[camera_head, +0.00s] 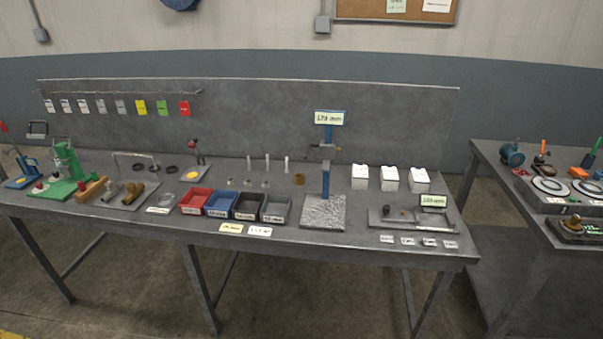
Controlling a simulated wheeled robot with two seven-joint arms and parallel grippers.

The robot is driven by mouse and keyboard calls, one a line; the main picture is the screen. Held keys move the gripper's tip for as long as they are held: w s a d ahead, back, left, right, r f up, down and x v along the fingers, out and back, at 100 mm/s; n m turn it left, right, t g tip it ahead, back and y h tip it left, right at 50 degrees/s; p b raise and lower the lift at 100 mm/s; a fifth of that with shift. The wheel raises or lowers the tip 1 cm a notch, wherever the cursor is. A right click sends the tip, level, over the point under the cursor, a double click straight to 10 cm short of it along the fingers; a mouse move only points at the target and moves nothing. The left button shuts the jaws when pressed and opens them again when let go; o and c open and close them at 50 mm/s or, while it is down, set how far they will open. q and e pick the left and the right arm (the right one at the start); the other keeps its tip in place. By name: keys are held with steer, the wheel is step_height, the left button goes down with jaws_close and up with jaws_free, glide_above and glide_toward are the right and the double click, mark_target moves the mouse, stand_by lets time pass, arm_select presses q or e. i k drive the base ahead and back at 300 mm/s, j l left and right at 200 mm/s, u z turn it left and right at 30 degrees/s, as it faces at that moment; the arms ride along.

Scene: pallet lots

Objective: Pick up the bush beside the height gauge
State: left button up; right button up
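The height gauge is a blue column (326,178) with a display (330,118) on top, standing on a speckled grey base plate (323,214) right of the middle of the workbench. A small brass-coloured bush (299,179) stands on the bench just left of the blue column, apart from it. Its top opening is too small to make out. Neither of my grippers is in the head view.
The workbench (280,235) has red (195,201), blue (222,203), black and grey bins along its front, left of the gauge. Thin pale pins (267,163) stand behind the bins. White boxes (390,179) and a measuring stand (405,217) are to the right. A second bench (485,165) is at far right.

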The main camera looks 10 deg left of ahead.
mark_target(299, 178)
steer(key=i+j+z, duration=0.4)
steer(key=i+j, duration=0.2)
steer(key=i+j+z, duration=0.2)
steer(key=j, duration=0.2)
steer(key=i+j+z, duration=0.2)
steer(key=j, duration=0.2)
steer(key=i+j+z, duration=0.25)
steer(key=j, duration=0.2)
